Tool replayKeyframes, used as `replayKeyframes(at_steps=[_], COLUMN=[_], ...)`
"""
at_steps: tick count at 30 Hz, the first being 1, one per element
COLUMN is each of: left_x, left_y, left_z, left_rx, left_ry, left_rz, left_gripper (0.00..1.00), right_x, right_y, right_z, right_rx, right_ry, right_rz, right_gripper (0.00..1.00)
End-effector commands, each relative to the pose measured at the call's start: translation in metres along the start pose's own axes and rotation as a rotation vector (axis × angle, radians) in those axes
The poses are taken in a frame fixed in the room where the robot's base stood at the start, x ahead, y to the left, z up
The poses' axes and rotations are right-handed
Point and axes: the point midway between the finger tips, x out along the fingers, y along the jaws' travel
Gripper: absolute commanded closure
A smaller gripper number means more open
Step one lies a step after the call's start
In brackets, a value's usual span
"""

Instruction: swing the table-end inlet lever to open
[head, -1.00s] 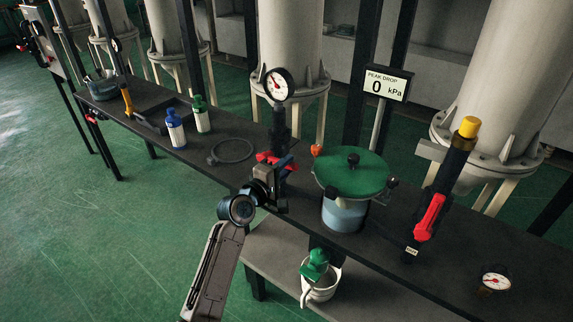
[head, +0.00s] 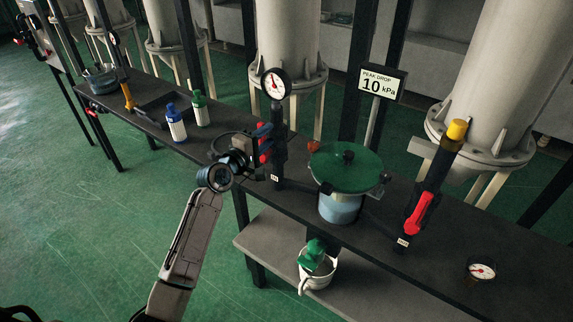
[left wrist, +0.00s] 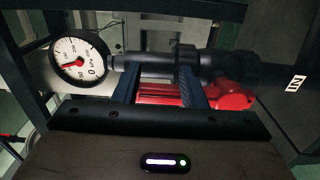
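The red lever (head: 266,153) is on the upright dark pipe (head: 278,160) under a round gauge, with a small white label at its foot. It also shows as a red bar in the left wrist view (left wrist: 235,98). My left gripper (head: 265,143) is at this lever. In the left wrist view its two blue fingers (left wrist: 160,85) stand apart, with part of the red lever between them and more of it beyond the right finger. The fingers hide part of the lever, and I cannot tell whether they touch it. My right gripper is not in view.
A green-lidded vessel (head: 347,170) stands right of the pipe. Another pipe with a red lever (head: 419,212) and yellow cap is farther right. A display (head: 381,83) reads 10 kPa. Two bottles (head: 176,124) and a dark tray (head: 160,109) are to the left.

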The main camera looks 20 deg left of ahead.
Motion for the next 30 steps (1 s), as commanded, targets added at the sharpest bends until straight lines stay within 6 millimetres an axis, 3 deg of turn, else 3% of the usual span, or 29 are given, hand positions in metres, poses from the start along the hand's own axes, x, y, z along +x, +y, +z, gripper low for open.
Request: replayKeyframes(at_steps=[15,30], left_x=[-0.003,-0.051], left_y=[-0.004,-0.003], left_z=[-0.001,0.0], left_rx=[-0.002,-0.003], left_ry=[0.001,-0.001], left_rz=[-0.008,-0.006], left_gripper=[0.57,0.57], right_x=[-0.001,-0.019], right_y=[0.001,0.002], right_z=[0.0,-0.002], right_rx=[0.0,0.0], right_ry=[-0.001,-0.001], right_rz=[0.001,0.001], right_gripper=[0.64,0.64])
